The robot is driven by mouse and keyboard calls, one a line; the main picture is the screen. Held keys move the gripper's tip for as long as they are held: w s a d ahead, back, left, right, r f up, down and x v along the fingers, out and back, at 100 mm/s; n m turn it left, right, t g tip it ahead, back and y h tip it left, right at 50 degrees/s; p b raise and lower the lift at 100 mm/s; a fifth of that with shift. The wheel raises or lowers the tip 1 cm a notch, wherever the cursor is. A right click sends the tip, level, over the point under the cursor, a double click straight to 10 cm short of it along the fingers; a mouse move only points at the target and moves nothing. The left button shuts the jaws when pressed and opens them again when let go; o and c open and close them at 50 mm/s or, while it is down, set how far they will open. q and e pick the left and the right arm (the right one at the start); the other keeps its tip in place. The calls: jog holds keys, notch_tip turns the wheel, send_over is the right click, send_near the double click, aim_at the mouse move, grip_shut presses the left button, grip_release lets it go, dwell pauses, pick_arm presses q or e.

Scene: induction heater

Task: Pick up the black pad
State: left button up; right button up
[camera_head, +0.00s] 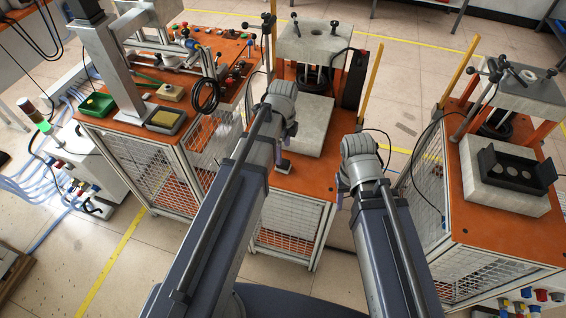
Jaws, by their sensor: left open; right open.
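No flat black pad can be singled out with certainty. The clearest black piece is a holder with round holes (490,163), lying on a pale block on the right bench. My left gripper (283,166) is mostly hidden below its wrist, over the front of the middle orange bench. My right gripper (343,188) is also mostly hidden below its wrist, by that bench's right front edge. Both are open, with nothing seen in them. Both are well left of the black holder and apart from it.
The middle orange bench (304,180) carries a pale block (310,122) and a press (314,40). The left bench (115,128) holds a green tray (97,105), a dark-rimmed tray (181,127) and tools. The right bench (450,215) carries another press (530,95). Floor shows between the benches.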

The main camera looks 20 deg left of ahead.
aim_at(283, 161)
pick_arm(q)
jog(key=shift+w+f+b, duration=0.15)
jog(key=shift+f+b, duration=1.85)
jog(key=shift+w+f+b, duration=0.1)
jog(key=shift+f+b, duration=1.9)
jog(key=shift+r, duration=0.1)
grip_shut()
